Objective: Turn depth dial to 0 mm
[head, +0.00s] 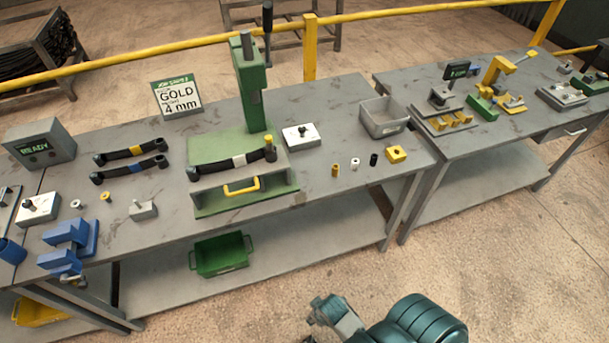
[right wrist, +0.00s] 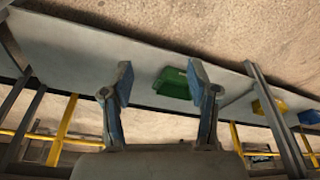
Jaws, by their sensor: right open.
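Two white plates with dark knobs lie on the near bench, one right of the green press (head: 302,136) and one at the far left (head: 38,208). Either could be the depth dial; their markings are too small to read. The green press (head: 250,95) stands mid-bench with a dark arm bearing a white band across its base. My right gripper (head: 335,314) is low in front of the bench, away from both knobs. In the right wrist view its two blue-padded fingers (right wrist: 159,80) are apart with nothing between them. My left gripper is not in view.
A sign (head: 177,97) reads GOLD 4 mm. Dark arms, a grey READY box (head: 40,143), a blue fixture (head: 70,245) and a grey bin (head: 384,117) stand on the bench. A green bin (head: 221,256) is on the lower shelf. The floor at front right is clear.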

